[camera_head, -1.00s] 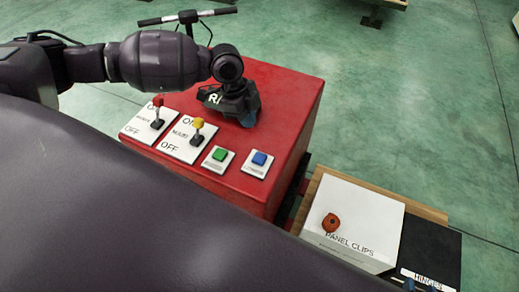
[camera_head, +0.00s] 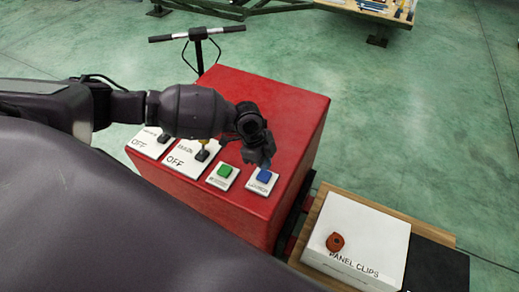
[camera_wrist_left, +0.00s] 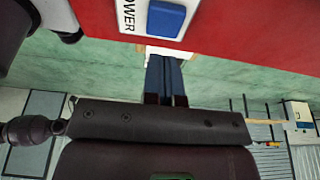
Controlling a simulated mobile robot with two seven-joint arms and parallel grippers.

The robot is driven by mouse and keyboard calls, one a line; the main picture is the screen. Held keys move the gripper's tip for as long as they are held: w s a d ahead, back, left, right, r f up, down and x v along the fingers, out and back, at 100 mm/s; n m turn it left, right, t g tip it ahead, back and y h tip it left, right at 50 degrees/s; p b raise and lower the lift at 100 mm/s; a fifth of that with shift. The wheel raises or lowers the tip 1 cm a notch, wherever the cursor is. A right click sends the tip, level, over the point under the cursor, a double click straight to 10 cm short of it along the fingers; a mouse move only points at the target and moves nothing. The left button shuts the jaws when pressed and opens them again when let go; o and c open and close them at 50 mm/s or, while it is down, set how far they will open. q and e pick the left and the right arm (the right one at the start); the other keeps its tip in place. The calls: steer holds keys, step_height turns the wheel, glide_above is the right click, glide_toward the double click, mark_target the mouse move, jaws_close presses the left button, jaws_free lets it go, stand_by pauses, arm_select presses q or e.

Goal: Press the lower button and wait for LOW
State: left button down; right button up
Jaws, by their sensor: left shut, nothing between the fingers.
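The blue button (camera_head: 264,175) sits on a white plate at the right front of the red box's top (camera_head: 285,110). In the left wrist view the blue button (camera_wrist_left: 167,18) is at the top, beside the partly cut-off lettering "OWER". My left gripper (camera_head: 266,163) hangs at the blue button's far edge, pointing down. In the left wrist view its fingers (camera_wrist_left: 165,75) are shut and empty, with the tips just short of the button's plate. I cannot tell whether they touch anything. My right gripper is not in view.
A green button (camera_head: 225,171) is just left of the blue one.

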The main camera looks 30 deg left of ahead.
mark_target(266, 176)
arm_select(q)
step_height(266, 176, down, 4)
steer(key=shift+r, duration=0.25)
steer(key=shift+f, duration=0.1)
